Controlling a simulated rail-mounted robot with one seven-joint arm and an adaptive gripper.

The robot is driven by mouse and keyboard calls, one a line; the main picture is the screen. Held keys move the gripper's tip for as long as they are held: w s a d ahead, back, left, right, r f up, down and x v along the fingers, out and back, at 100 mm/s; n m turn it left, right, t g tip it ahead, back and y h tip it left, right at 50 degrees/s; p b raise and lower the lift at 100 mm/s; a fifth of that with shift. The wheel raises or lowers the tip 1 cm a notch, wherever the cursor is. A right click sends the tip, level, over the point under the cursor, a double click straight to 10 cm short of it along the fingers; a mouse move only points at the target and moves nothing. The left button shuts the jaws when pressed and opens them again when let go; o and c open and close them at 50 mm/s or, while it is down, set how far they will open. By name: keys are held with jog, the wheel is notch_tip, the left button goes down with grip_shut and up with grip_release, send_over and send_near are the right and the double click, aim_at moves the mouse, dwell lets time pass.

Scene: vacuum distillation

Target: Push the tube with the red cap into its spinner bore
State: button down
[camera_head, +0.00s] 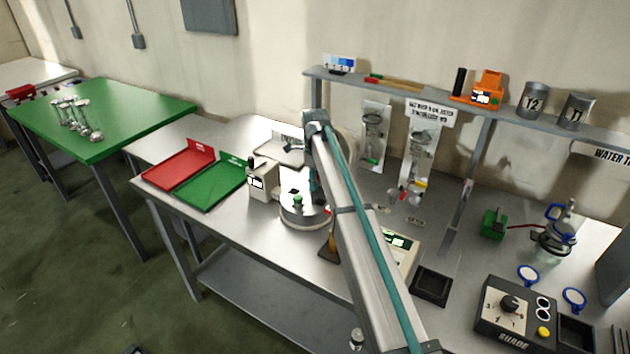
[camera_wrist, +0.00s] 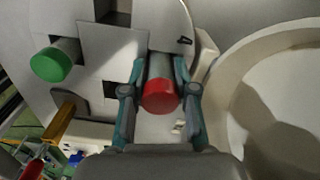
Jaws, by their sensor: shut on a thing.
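The red-capped tube (camera_wrist: 161,97) is between the two teal fingers of my gripper (camera_wrist: 158,70) in the wrist view, and the fingers are shut on it. The spinner (camera_wrist: 95,95) is a pale round plate with dark square bores. The tube lies over the plate near its right side; its lower end is hidden, so I cannot tell how deep it sits. A green-capped tube (camera_wrist: 50,64) stands at the left of the plate.
A large white round rim (camera_wrist: 236,84) is close to the right of my gripper. A small white device (camera_head: 262,181) stands left of the spinner. Red (camera_head: 178,168) and green (camera_head: 212,186) trays lie further left. A shelf (camera_head: 400,92) runs along the wall behind.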

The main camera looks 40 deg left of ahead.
jog(key=shift+f, duration=0.2)
jog(key=c, duration=0.8)
grip_release()
notch_tip(320, 180, up, 12)
jog(key=shift+r, duration=0.1)
